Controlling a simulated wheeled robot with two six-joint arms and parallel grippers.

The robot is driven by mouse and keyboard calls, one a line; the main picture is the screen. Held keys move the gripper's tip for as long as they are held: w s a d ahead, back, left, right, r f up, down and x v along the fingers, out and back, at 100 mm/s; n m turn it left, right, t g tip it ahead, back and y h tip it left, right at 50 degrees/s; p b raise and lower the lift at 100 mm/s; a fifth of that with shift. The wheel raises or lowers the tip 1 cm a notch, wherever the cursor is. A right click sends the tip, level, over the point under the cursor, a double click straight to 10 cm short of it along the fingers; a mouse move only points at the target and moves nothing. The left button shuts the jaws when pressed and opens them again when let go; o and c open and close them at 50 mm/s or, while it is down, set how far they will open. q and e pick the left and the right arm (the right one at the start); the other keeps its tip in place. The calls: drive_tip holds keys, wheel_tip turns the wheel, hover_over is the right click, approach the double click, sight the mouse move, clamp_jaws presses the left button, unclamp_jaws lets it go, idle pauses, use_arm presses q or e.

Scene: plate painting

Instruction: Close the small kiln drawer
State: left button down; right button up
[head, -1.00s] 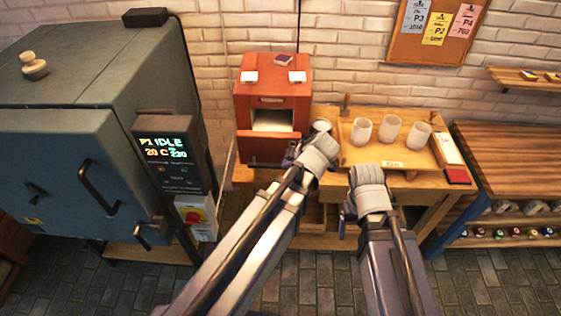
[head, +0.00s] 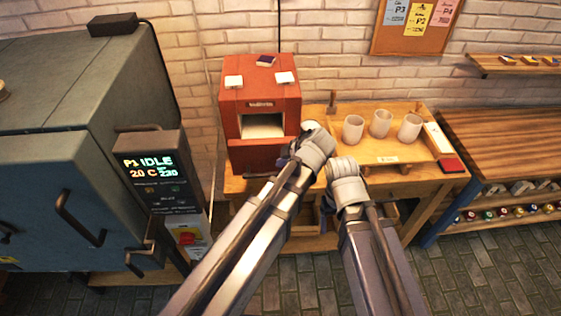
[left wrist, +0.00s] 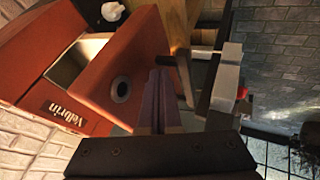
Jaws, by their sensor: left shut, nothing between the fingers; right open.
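The small kiln (head: 260,92) is an orange-red box on the wooden bench. Its drawer (head: 256,157) stands open, with a pale hollow behind the front panel. In the left wrist view the drawer front (left wrist: 140,62) is close, with a dark round spot on it, and the pale inside (left wrist: 72,60) shows behind it. My left gripper (left wrist: 163,82) is shut and empty, its tips just beside the drawer front's outer face; I cannot tell if they touch. In the head view my left wrist partly hides it. My right gripper (head: 330,205) is open, low at the bench's front, with its fingers mostly hidden.
A wooden tray (head: 388,160) with three pale cups stands right of the small kiln. A large grey-blue kiln (head: 60,170) with a lit control panel (head: 152,170) fills the left. A workbench (head: 510,140) is at the right. Brick floor is open in front.

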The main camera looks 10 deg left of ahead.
use_arm(q)
approach(279, 131)
drive_tip(key=s+a+f, duration=0.1)
drive_tip(key=a, duration=0.1)
drive_tip(key=s+a+f, duration=0.1)
drive_tip(key=shift+s+a+f, duration=0.1)
drive_tip(key=shift+a+f, duration=0.2)
drive_tip(key=shift+a, duration=0.1)
drive_tip(key=shift+a+r, duration=0.1)
drive_tip(key=shift+a, duration=0.1)
